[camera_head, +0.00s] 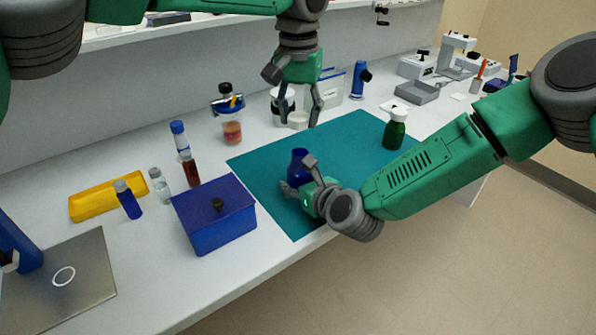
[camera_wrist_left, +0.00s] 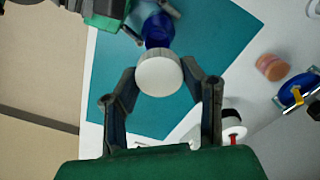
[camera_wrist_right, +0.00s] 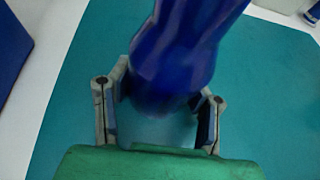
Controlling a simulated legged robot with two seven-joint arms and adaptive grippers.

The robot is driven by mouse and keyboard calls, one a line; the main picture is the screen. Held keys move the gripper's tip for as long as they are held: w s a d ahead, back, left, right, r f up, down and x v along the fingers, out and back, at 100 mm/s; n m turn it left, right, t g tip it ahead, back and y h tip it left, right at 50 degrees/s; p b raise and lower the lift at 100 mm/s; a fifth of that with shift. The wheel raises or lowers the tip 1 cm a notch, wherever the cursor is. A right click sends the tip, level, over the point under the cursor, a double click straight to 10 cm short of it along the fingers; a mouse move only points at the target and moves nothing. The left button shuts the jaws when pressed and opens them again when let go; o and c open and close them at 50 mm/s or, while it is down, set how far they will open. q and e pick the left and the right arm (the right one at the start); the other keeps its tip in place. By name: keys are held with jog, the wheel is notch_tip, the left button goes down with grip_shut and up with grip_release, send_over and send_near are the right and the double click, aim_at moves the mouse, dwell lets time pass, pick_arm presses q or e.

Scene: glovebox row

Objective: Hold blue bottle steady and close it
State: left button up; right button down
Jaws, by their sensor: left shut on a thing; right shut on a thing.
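The blue bottle (camera_head: 299,157) stands upright over the teal mat (camera_head: 350,140), and its lower part is hidden by my right gripper in the head view. My right gripper (camera_wrist_right: 160,105) is shut on the bottle, one finger on each side of it in the right wrist view. My left gripper (camera_wrist_left: 158,90) is shut on a round white cap (camera_wrist_left: 159,77). In the head view the cap (camera_head: 298,119) shows above the bottle's mouth, apart from it. In the left wrist view the bottle (camera_wrist_left: 158,30) shows just beyond the cap.
A green bottle (camera_head: 394,132) stands at the mat's right. A blue box (camera_head: 215,220), small vials (camera_head: 128,200) and a yellow tray (camera_head: 95,205) are at the left. A jar with orange contents (camera_head: 232,130) stands behind.

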pick_arm(q)
send_near(299, 172)
jog(key=shift+w+d+f, duration=0.4)
jog(key=shift+w+f, duration=0.2)
jog(key=shift+w, duration=0.05)
jog(key=shift+w+d+f, duration=0.45)
jog(key=shift+w+f, duration=0.15)
jog(key=shift+f, duration=0.25)
jog(key=shift+a, duration=0.45)
jog(key=shift+d+f, duration=0.2)
jog(key=shift+f, duration=0.65)
jog(key=shift+a, duration=0.1)
jog(key=shift+f, duration=0.55)
